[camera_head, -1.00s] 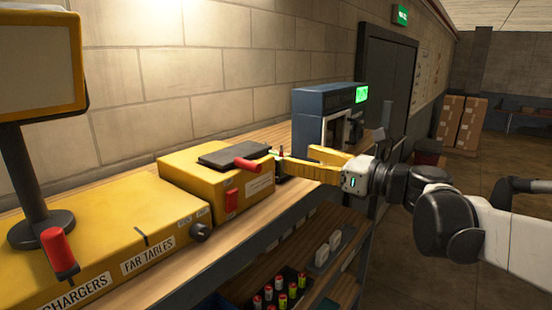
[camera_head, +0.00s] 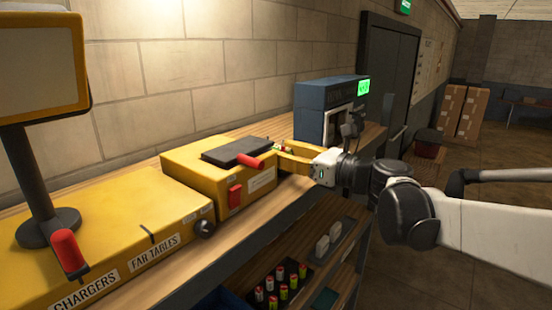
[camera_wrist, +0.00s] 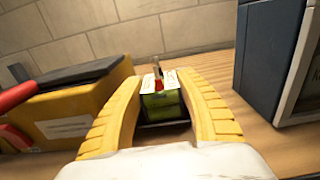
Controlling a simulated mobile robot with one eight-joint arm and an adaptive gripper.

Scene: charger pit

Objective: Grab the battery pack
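The battery pack is a small green block (camera_wrist: 162,104) with a pale top and a red and a dark post, standing upright on the wooden bench in the wrist view. Only a small part of it (camera_head: 284,149) shows in the head view, mostly hidden by the yellow box and my fingers. My gripper (camera_wrist: 162,86) has two yellow fingers spread wide, one on each side of the pack, with gaps visible between them and it. In the head view my gripper (camera_head: 286,155) reaches in from the right, low over the bench. It is open and empty.
A yellow box with a red-handled lever (camera_head: 213,176) stands close to the left of my gripper. A blue machine with a green display (camera_head: 322,97) stands to the right. Several red and green cells (camera_head: 281,284) sit on a shelf below. Bare wood (camera_head: 232,240) lines the bench's front edge.

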